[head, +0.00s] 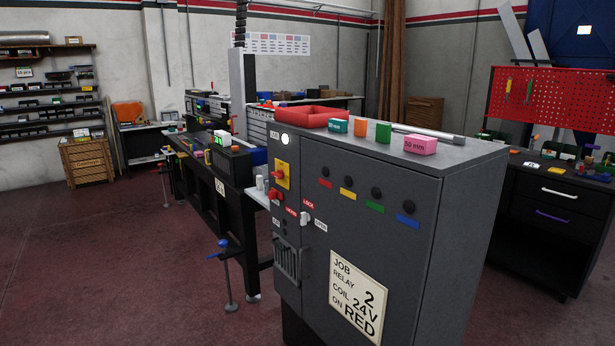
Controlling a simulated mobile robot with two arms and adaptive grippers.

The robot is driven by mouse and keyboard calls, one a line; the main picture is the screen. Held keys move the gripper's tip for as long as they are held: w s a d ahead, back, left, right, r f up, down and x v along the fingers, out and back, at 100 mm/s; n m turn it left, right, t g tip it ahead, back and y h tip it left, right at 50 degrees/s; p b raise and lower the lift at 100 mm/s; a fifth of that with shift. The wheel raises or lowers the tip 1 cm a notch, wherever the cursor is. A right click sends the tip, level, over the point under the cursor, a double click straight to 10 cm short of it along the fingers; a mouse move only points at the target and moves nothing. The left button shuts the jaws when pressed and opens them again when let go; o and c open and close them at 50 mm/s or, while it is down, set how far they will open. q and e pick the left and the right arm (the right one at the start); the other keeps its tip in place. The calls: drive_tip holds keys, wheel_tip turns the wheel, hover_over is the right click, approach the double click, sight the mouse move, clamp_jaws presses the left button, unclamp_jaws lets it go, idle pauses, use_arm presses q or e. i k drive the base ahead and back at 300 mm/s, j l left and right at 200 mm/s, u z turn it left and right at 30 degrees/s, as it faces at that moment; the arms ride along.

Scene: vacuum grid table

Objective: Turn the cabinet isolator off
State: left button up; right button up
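The grey cabinet (345,260) stands in the middle of the head view. On its narrow left face is a red rotary handle (278,175) on a yellow plate, which looks like the isolator. The handle's exact angle is too small to tell. A second red knob (274,195) sits just below it. A round white lamp (285,139) above looks lit. A pale latch knob (306,219) sits at the door's edge between small LOCK and OPEN labels. Neither of my grippers is in view.
The cabinet top holds a red tray (305,116), several coloured blocks and a pink "50 mm" block (420,145). A black workbench (225,180) stands behind at left, with a blue-handled clamp (225,248). A drawer bench (555,210) is at right. The floor at left (100,270) is clear.

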sight(279, 174)
drive_tip(key=i+j+z, duration=0.45)
drive_tip(key=j+z, duration=0.2)
drive_tip(key=j, duration=0.2)
drive_tip(key=i+j+z, duration=0.25)
drive_tip(key=j, duration=0.15)
drive_tip(key=k+l, duration=0.05)
drive_tip(key=k, duration=0.05)
